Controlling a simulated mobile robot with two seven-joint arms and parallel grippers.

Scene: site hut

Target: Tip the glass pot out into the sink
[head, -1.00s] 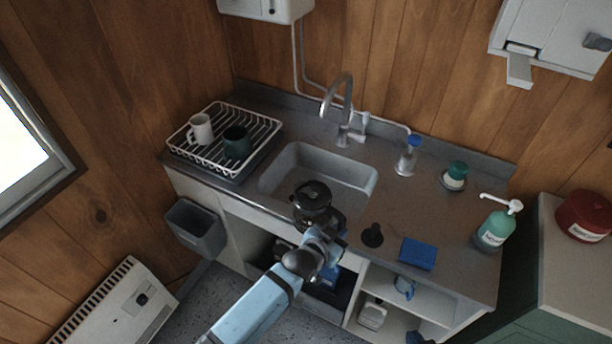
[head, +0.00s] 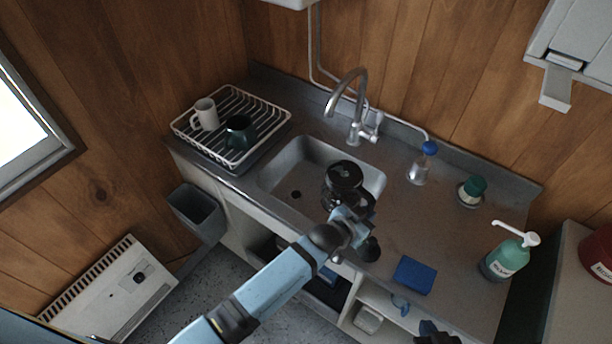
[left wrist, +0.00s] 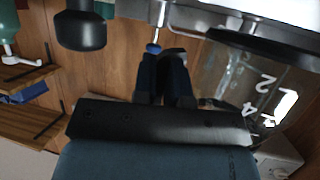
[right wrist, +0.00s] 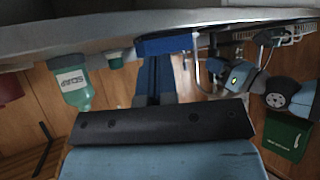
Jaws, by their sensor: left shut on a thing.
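The glass pot (head: 343,176), with a black top, is held over the right part of the grey sink (head: 283,186). My left gripper (head: 352,213) is shut on it at its near side. In the left wrist view the pot's clear wall (left wrist: 262,88) shows white numbers and a dark band. That view is upside down, and the pot looks roughly upright. Whether it holds liquid is unclear. My right gripper (head: 435,332) is low at the front of the counter, partly cut off. In the right wrist view its fingers (right wrist: 157,75) look close together and empty.
The tap (head: 350,105) arches over the sink's back. A dish rack (head: 262,103) with two mugs stands left. A black knobbed thing (head: 369,250), blue sponge (head: 414,275), blue-capped bottle (head: 421,165), green-capped jar (head: 470,192) and soap bottle (head: 505,258) stand right.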

